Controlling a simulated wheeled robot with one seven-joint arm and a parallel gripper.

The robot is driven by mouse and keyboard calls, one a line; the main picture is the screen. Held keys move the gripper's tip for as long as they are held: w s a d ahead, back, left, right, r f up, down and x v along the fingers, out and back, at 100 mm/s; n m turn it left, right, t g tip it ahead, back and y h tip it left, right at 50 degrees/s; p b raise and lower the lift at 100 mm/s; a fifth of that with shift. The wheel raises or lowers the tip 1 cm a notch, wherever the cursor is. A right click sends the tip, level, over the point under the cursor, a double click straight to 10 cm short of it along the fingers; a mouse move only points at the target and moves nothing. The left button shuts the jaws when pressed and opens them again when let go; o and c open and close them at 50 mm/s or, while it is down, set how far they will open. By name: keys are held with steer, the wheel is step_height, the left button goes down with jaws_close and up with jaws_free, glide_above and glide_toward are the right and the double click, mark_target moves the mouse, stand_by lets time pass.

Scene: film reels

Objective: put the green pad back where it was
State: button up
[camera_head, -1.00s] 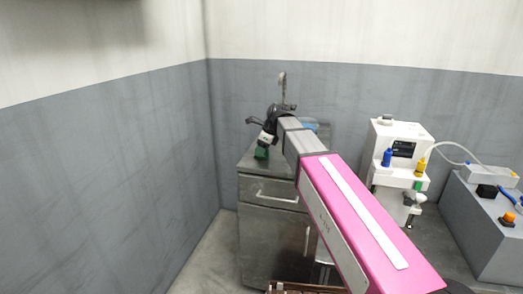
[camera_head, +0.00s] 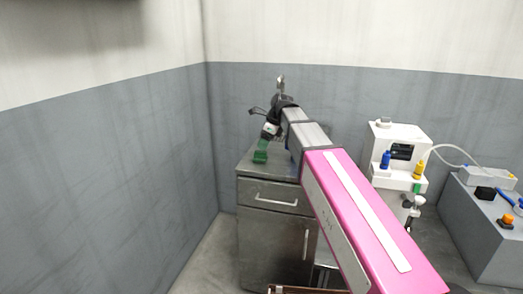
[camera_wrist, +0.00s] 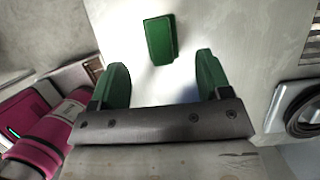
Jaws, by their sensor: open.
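The green pad (camera_head: 260,157) lies on the metal cabinet top (camera_head: 284,167), near its left edge. In the wrist view the pad (camera_wrist: 158,38) is a small dark green block lying flat on the pale surface, just beyond my fingertips. My gripper (camera_head: 263,146) is above the pad, tilted down towards it. In the wrist view my gripper (camera_wrist: 161,62) is open, with its two green fingers spread wide and nothing between them. The pad appears free of both fingers.
The cabinet has a drawer (camera_head: 274,196) and stands near the grey wall corner. A faucet-like metal piece (camera_head: 281,86) rises behind my wrist. To the right are a white machine (camera_head: 398,150) with blue and yellow bottles, and a grey bench (camera_head: 484,232) with small parts.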

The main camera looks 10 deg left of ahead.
steer(key=v, duration=0.6)
steer(key=shift+d+r, duration=0.1)
